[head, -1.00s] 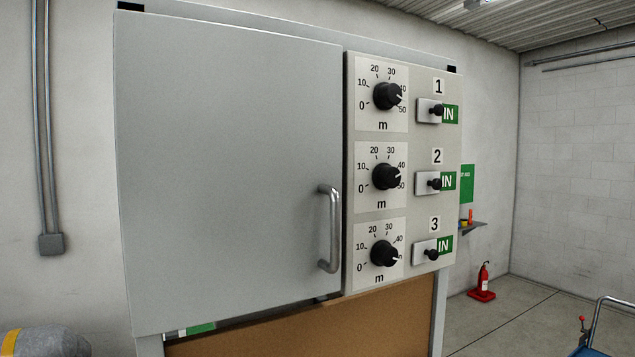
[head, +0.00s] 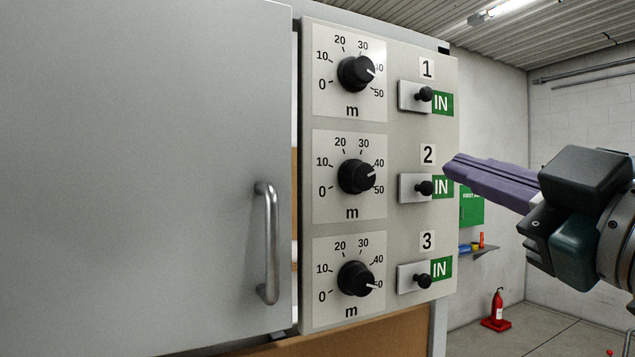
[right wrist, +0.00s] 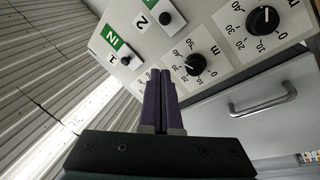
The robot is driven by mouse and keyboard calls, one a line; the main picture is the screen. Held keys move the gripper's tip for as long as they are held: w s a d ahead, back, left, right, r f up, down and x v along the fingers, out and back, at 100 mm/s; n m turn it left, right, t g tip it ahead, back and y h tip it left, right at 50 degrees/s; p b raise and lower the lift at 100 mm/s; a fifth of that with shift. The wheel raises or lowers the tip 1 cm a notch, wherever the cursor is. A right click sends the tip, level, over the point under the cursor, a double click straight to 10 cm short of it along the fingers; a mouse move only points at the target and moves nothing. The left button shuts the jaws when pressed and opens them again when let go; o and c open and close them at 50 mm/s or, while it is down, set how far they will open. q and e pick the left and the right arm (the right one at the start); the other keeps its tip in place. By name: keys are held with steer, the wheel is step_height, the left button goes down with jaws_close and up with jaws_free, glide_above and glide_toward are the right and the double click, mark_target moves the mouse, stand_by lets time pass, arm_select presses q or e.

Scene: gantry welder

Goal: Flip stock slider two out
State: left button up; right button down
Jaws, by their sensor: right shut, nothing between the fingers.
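Slider two (head: 425,188) is a black knob on a pale plate under the label 2, with a green IN sign (head: 441,187) at its right. Its knob also shows at the top of the right wrist view (right wrist: 165,18). My right gripper (head: 450,167) comes in from the right, its purple fingers shut and empty. In the head view the fingertips appear just right of and above the knob, overlapping the panel's right edge; whether they touch anything cannot be told. In the right wrist view the shut fingertips (right wrist: 158,73) point toward the panel, apart from the slider two knob. My left gripper is not in view.
Slider one (head: 425,94) and slider three (head: 423,281) sit above and below, both showing IN. Several dials, such as the middle one (head: 357,176), stand left of the sliders. A grey door with a metal handle (head: 267,243) is further left. Open room lies right of the panel.

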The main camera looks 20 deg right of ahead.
mark_target(422, 188)
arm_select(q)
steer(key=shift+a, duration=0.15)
arm_select(e)
steer(key=p+x, duration=0.1)
steer(key=x, duration=0.8)
steer(key=shift+w, duration=0.2)
steer(key=d+f+b, duration=0.1)
steer(key=f+b, duration=0.1)
steer(key=b, duration=0.1)
steer(key=shift+d+f, duration=0.4)
steer(key=shift+d+f+b, duration=0.2)
steer(key=shift+d+b, duration=0.05)
steer(key=shift+b, duration=0.15)
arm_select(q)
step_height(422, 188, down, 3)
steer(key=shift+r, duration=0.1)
arm_select(e)
steer(key=shift+s, duration=0.1)
